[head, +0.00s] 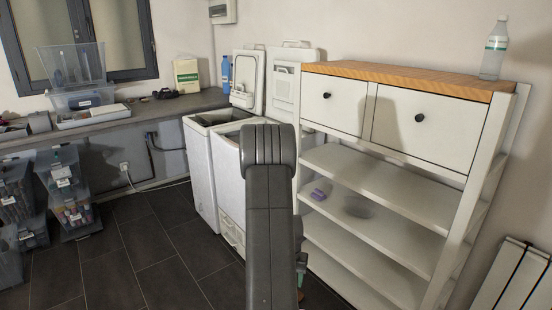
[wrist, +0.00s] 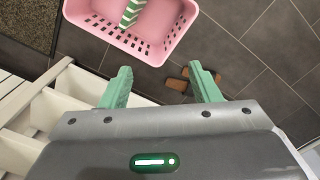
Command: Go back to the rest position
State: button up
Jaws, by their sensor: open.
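My gripper (wrist: 160,86) shows in the wrist view with its two green fingers spread apart and nothing between them. It is above the dark tiled floor (wrist: 245,60).
A pink basket (wrist: 175,42) with a green-and-white striped item stands on the floor. Brown objects (wrist: 178,84) lie near the fingers. A white shelf unit (head: 380,210) with a wooden top stands right of my arm. Clear bins (head: 70,200) stand left. Tiled floor between is free.

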jog(key=a+r+n+p, duration=0.2)
jog(key=a+r+p, duration=0.2)
jog(key=r, duration=1.1)
jog(key=s+p, duration=0.1)
jog(key=p, duration=0.2)
jog(key=shift+n, duration=0.4)
